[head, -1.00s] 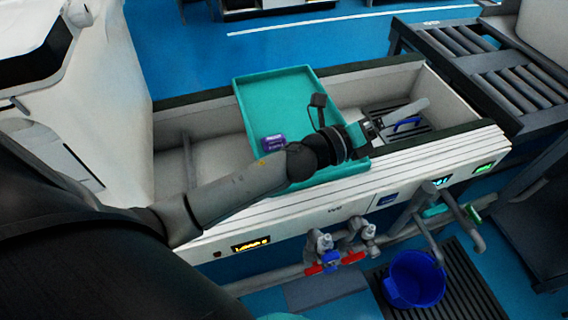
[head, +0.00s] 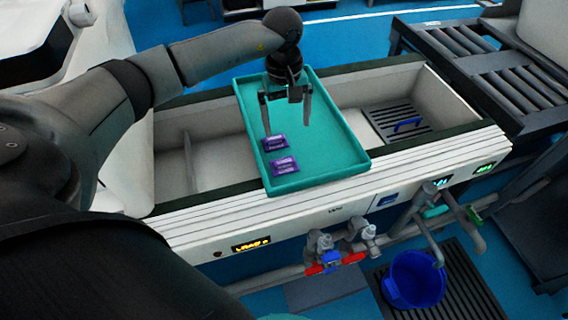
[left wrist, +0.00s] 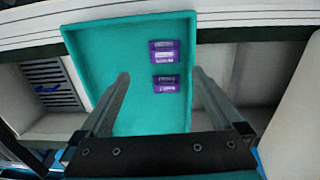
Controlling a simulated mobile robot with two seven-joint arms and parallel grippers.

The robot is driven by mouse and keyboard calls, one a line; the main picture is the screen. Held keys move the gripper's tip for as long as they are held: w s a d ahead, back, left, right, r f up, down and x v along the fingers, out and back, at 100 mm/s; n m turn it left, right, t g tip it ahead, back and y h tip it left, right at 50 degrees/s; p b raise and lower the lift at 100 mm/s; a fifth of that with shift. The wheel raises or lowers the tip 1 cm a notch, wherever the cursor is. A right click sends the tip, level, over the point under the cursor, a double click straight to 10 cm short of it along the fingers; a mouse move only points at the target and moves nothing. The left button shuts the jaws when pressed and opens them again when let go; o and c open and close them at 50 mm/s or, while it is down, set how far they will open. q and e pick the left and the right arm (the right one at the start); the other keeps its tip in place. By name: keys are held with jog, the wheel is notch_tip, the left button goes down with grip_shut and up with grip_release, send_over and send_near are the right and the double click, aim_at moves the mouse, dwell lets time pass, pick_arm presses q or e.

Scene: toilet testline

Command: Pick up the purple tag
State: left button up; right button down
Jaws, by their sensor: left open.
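Two purple tags lie in the teal tray. In the head view one purple tag (head: 275,143) lies farther back and the other purple tag (head: 284,165) lies nearer the front edge. In the left wrist view they show as one tag (left wrist: 165,52) near the tray's rim and one tag (left wrist: 166,84) closer to the fingers. My left gripper (head: 287,130) is open and empty, pointing down above the tray (head: 335,150). Its fingers stand apart on either side of the tags' column, with no contact visible. My right gripper is not in view.
The tray rests across a white sink-like trough (head: 200,160) with dark edges. A drain grid with a blue handle (head: 407,124) lies to its right. Red and blue taps (head: 328,262) and a blue bucket (head: 414,280) are below the front. A roller rack (head: 490,70) stands at the right.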

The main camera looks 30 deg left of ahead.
pick_arm(q)
jog(key=a, duration=0.1)
jog(key=b, duration=0.4)
send_over(284, 161)
jog(key=shift+y, duration=0.3)
jog(key=f, duration=0.8)
jog(key=shift+s+f, duration=0.35)
jog(key=shift+w+f+b, duration=0.15)
jog(key=shift+f+b, duration=0.45)
jog(key=shift+f, duration=0.65)
jog(key=shift+w+f+b, duration=0.15)
jog(key=shift+f+b, duration=0.45)
jog(key=shift+f, duration=0.6)
jog(key=shift+f+b, duration=0.3)
jog(key=shift+f, duration=0.35)
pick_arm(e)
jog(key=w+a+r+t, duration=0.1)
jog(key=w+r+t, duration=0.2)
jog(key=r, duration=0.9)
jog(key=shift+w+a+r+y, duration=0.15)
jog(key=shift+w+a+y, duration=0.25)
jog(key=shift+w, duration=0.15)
pick_arm(q)
jog(key=shift+c, duration=0.2)
jog(key=c, duration=1.2)
